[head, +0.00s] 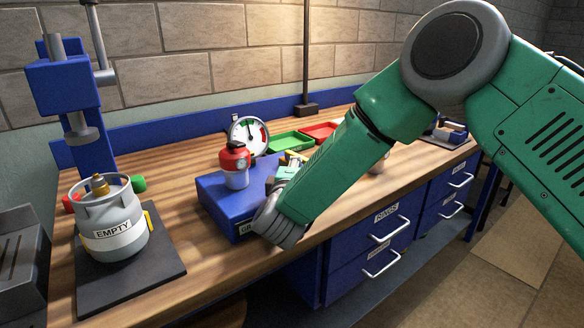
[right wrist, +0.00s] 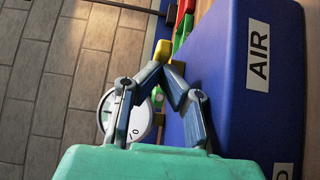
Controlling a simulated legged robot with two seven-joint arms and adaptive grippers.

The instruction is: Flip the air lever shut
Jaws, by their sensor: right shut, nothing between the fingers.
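A blue box (head: 222,200) stands on the bench; in the right wrist view the blue box (right wrist: 226,80) carries an AIR label (right wrist: 258,56). A yellow piece (right wrist: 162,50), which looks like the lever, shows just beyond my fingertips there. It also shows as a yellow piece (head: 297,156) behind my wrist in the head view. My right gripper (right wrist: 168,70) is shut and empty, its fingertips close to the yellow piece; I cannot tell whether they touch. In the head view the right gripper (head: 277,178) is mostly hidden by its own wrist. My left gripper is not in view.
A red-topped canister (head: 235,167) stands on the box, with a round gauge (head: 248,134) behind. Green (head: 290,141) and red (head: 320,131) trays lie farther back. A grey EMPTY canister (head: 112,235) stands on a dark plate at left, below a blue press (head: 62,85).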

